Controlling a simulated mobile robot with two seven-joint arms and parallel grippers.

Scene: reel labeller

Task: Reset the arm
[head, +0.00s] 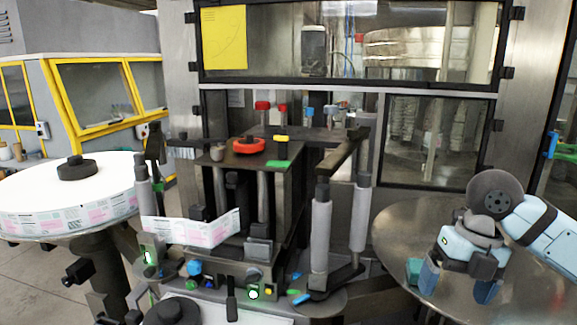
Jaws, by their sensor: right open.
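My right gripper (457,283) is at the right of the head view, over the round metal table (400,225). Its blue fingers point down and are apart, with nothing visible between them. The arm comes in from the right edge, bent at a dark round joint. I cannot tell whether the fingertips touch the table top. My left gripper is not in view.
The labelling machine (240,262) with rollers and knobs stands in the middle, left of my gripper. A large label reel (70,205) lies at the left. A glazed metal cabinet (350,85) is behind. Most of the round table top is bare.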

